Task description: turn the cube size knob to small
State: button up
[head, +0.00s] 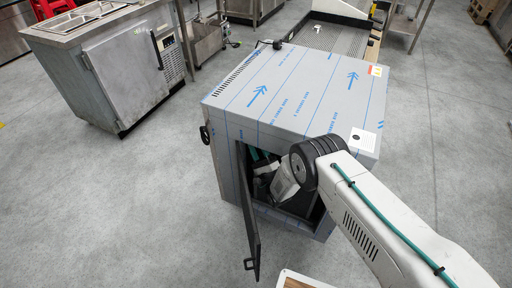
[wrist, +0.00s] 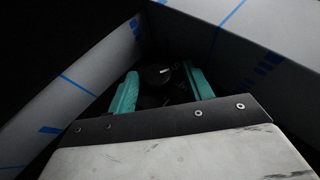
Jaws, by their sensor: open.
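A steel ice machine (head: 285,85) wrapped in blue-printed film stands in the middle of the head view, its front door (head: 250,210) hanging open. My arm reaches through the opening, and part of my gripper (head: 262,160) shows inside, partly hidden by the door and front edge. In the wrist view the two teal fingers of my gripper (wrist: 163,80) are apart. A dark round knob (wrist: 155,74) with a small white pointer mark shows between and beyond the fingertips. I cannot tell whether the fingers touch it. Its lower part and any size labels are hidden or too dark.
The machine's walls (wrist: 85,75) close in around my gripper in the wrist view. The open door stands just left of my arm. A steel counter unit (head: 125,75) stands at the back left. Grey floor (head: 90,210) is clear to the left.

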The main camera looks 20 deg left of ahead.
jog(key=shift+s+a, duration=0.15)
jog(key=shift+a, duration=0.05)
jog(key=shift+c, duration=0.3)
jog(key=c, duration=0.9)
jog(key=shift+n+g, duration=0.3)
jog(key=shift+d+r+n+g+h, duration=0.15)
jog(key=shift+n+g+h, duration=0.5)
jog(key=shift+n+g, duration=0.4)
jog(key=shift+r+n+g+h, duration=0.1)
jog(key=shift+n+g+h, duration=0.55)
jog(key=shift+n+g, duration=0.4)
jog(key=o, duration=1)
jog(key=shift+c, duration=0.2)
